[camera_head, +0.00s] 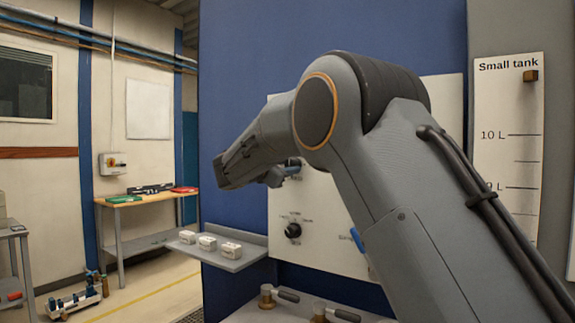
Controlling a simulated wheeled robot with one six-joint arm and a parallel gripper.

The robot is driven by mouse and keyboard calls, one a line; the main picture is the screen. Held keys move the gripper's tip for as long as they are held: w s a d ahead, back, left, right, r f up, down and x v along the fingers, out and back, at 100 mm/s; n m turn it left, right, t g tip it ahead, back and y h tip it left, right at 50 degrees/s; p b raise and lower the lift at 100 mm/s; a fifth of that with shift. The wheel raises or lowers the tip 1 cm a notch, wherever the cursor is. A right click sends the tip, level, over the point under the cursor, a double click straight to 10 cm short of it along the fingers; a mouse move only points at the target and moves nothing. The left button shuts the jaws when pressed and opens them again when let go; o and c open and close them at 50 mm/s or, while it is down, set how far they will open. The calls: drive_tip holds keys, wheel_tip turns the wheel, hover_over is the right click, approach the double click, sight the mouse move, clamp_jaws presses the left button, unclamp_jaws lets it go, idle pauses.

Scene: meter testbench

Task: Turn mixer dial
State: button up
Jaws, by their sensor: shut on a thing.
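A white panel (330,228) on the blue wall carries two dark dials, one above the other. My gripper (289,171) is at the upper dial (294,162) and shut on it. My wrist and fingers hide much of this dial, so its pointer angle cannot be read. The lower dial (293,230) is black, with small marks around it too small to read. It is clear of my gripper. Which dial is the mixer dial cannot be read from here.
A grey shelf (226,262) with several small white boxes juts out left of the panel. A blue lever (357,240) sits right of the lower dial, close to my arm. Valves with dark handles (287,296) are below. A "Small tank" gauge (508,150) stands at right.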

idle(0.4)
drive_tip(key=o, duration=1)
drive_tip(key=shift+o, duration=0.2)
drive_tip(key=b+v, duration=0.2)
drive_tip(key=v, duration=0.5)
drive_tip(key=shift+s+a, duration=0.25)
drive_tip(key=shift+a, duration=0.05)
